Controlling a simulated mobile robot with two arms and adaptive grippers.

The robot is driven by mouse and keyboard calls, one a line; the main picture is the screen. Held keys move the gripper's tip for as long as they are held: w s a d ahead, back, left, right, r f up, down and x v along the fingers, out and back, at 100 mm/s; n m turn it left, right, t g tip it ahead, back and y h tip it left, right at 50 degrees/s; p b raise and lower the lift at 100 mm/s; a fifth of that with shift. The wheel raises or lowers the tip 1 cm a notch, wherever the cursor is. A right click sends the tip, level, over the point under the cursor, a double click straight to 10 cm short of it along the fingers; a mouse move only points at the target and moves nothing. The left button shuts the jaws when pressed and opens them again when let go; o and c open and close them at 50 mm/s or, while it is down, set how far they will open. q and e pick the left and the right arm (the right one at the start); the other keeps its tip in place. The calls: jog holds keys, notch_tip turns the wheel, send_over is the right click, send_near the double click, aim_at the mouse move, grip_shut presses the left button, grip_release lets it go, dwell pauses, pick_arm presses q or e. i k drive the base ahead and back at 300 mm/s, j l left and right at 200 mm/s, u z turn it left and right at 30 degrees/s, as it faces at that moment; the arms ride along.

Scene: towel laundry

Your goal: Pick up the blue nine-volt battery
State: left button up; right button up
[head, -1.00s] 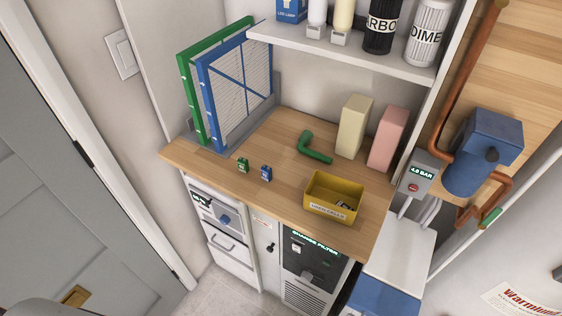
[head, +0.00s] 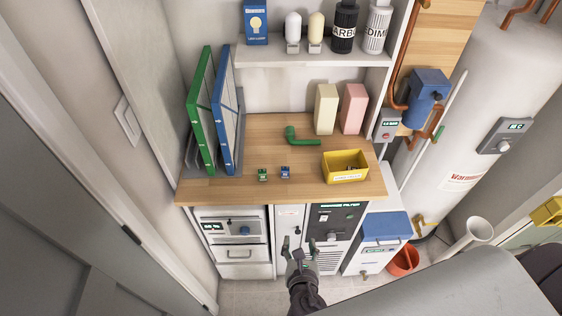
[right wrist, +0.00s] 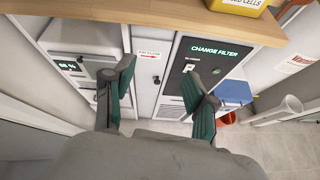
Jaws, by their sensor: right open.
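The blue nine-volt battery (head: 285,172) stands upright on the wooden counter (head: 225,189), near its front edge. A similar green battery (head: 262,175) stands just left of it, apart from it. My right gripper (head: 299,240) is open and empty in front of the cabinets, below the counter's front edge and below the blue battery in the head view. Its two spread fingers (right wrist: 158,95) show in the right wrist view, facing the cabinet fronts. Neither battery shows in the right wrist view. My left gripper is out of view.
A yellow bin (head: 345,177) with small items stands right of the batteries. A green elbow pipe (head: 302,138) lies behind them. Green and blue framed filters (head: 228,110) stand at left. Cream (head: 326,108) and pink (head: 353,108) blocks stand at the back. A shelf (head: 310,54) hangs above.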

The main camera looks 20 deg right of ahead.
aim_at(285, 170)
jog(key=i+l, duration=0.1)
jog(key=i, duration=0.5)
jog(key=i+l, duration=0.25)
jog(key=l, duration=0.15)
